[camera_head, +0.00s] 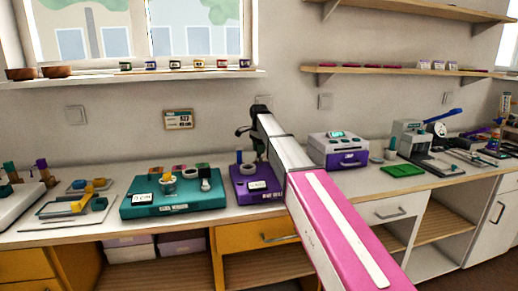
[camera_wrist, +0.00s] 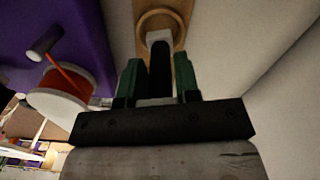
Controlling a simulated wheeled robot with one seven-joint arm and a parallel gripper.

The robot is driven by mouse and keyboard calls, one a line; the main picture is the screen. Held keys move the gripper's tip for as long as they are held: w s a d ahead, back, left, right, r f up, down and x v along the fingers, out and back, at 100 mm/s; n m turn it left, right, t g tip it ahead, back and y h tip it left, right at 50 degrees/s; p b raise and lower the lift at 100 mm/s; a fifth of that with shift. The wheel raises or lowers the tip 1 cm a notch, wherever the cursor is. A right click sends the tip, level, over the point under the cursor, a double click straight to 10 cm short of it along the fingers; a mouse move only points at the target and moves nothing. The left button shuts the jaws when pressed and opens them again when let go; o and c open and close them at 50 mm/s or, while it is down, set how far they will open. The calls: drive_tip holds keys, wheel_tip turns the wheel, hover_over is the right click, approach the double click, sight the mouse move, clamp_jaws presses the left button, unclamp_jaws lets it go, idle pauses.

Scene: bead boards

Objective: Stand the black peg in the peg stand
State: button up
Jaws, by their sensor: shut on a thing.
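In the wrist view my gripper (camera_wrist: 158,85) has its green fingers shut on the black peg (camera_wrist: 160,65), one finger on each side. The peg points away from the palm, and a pale piece shows at its far end. Beyond that end is a wooden piece with a round ring (camera_wrist: 143,22), which looks like the peg stand. The peg's end lines up with the ring in this view; I cannot tell whether it is inside or short of it. In the head view my gripper (camera_head: 243,132) is above the back of the purple box; the peg and stand are not clear there.
The purple box (camera_head: 240,190) stands on the counter below my gripper, with a teal box (camera_head: 140,207) to its left. A spool with orange thread (camera_wrist: 62,92) is left of my gripper in the wrist view. A purple-and-white machine (camera_head: 340,147) stands to the right.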

drive_tip(key=shift+f, duration=0.2)
drive_tip(key=shift+f, duration=0.6)
drive_tip(key=shift+f, duration=0.25)
idle(0.4)
drive_tip(key=o, duration=1)
drive_tip(key=shift+r, duration=0.1)
drive_tip(key=shift+r, duration=3.4)
